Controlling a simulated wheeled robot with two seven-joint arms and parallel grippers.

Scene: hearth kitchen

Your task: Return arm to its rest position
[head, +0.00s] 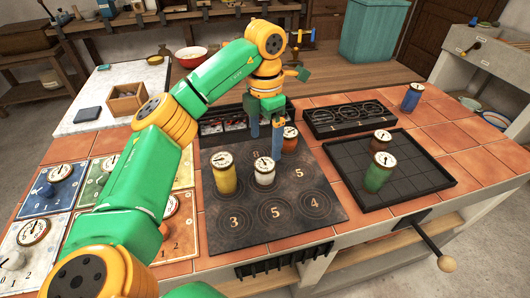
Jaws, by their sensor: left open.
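My left arm (215,80), green with orange joints, reaches in from the left over the tiled worktop. Its left gripper (266,142) points down above the back of the dark numbered plate (318,210). Its two fingers are apart, with nothing seen between them. An orange-red canister (290,141) stands close beside the right finger; I cannot tell whether they touch. A white canister (264,173) and a yellow canister (224,176) stand upright nearer on the plate. My right gripper is not in view.
A black tray (425,183) at right holds a green canister (378,176) and a red one (381,142). A blue canister (412,97) stands at the back right. A black rack (348,123) lies behind the plate. Dial panels (92,188) lie at left, partly behind my arm.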

